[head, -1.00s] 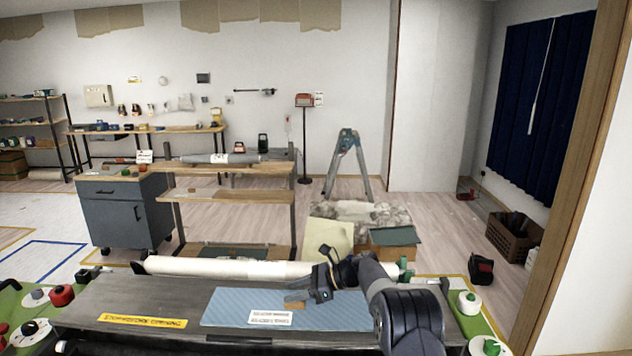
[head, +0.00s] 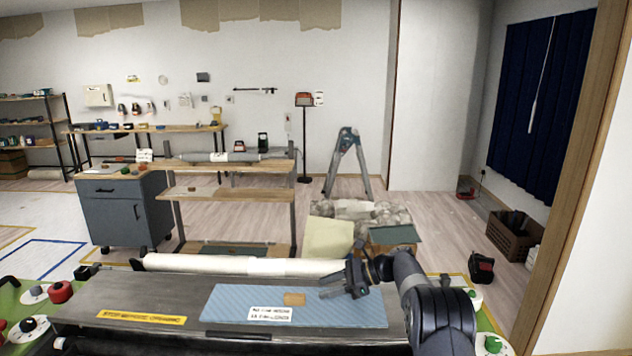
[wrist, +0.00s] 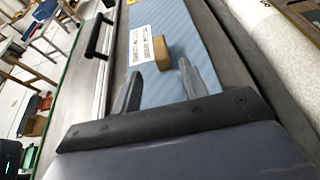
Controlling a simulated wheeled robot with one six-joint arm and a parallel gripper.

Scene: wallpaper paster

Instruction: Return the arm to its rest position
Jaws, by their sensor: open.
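My gripper (head: 345,288) is over the right end of the blue striped mat (head: 230,303) on the dark workbench top, to the right of a small tan block (head: 294,298). The block lies on the mat behind a white printed label (head: 270,314). In the wrist view the two fingers of my gripper (wrist: 158,85) stand apart with nothing between them, and the tan block (wrist: 161,48) lies beyond the fingertips. My arm reaches in from the lower right in the head view.
A long cream roll (head: 240,265) lies along the bench's far edge. Red and green knobs sit at the bench's ends. A yellow label (head: 140,317) is on the bench's left part. A shelf bench, a grey cabinet (head: 125,208) and a stepladder (head: 346,160) stand beyond.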

